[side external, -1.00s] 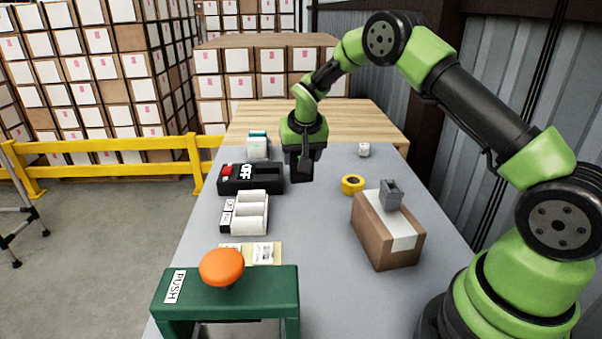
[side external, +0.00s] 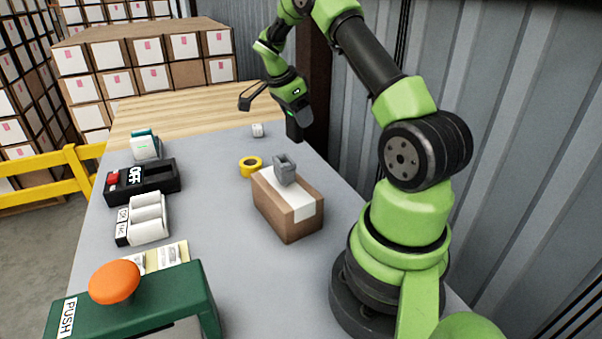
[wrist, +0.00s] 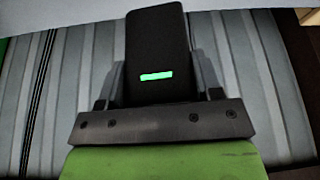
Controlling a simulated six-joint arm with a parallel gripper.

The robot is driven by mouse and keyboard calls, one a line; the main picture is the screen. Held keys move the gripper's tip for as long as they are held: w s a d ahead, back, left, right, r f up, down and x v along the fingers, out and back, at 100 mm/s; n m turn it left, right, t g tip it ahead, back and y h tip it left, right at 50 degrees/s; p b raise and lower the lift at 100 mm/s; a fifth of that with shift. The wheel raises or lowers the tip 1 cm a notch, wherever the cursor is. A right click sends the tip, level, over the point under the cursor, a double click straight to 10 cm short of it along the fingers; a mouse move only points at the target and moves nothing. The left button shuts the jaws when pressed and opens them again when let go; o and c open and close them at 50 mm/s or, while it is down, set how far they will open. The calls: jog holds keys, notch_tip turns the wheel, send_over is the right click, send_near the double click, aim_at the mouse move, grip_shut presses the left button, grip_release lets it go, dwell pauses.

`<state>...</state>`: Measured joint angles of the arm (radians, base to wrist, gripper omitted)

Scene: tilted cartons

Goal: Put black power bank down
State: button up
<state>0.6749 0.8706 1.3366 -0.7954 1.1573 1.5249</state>
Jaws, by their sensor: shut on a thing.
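The black power bank (wrist: 157,45) stands between the two fingers of my gripper (wrist: 159,85) in the wrist view, with a lit green bar on its face. My gripper is shut on it. In the side view my gripper (side external: 292,103) is raised near the table's far right edge, by the metal wall. The dark power bank (side external: 294,126) hangs below it there, small and hard to separate from the dark fingers. It appears held above the surface, though the exact gap cannot be told.
A brown carton (side external: 297,222) with a grey piece (side external: 285,170) on top lies nearer on the grey table (side external: 205,235). Yellow tape (side external: 251,160) and a white cube (side external: 257,130) are close by.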

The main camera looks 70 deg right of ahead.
jog(key=shift+m, duration=0.7)
jog(key=shift+s+d+f, duration=0.15)
jog(key=shift+s+f, duration=0.1)
jog(key=shift+f, duration=1.4)
jog(key=shift+s+d+f, duration=0.1)
jog(key=shift+s+f, duration=0.15)
jog(key=shift+f, duration=1.4)
jog(key=shift+s+d+f, duration=0.15)
jog(key=shift+s+f, duration=0.1)
jog(key=shift+f, duration=1.4)
jog(key=o, duration=1)
jog(key=shift+f, duration=0.15)
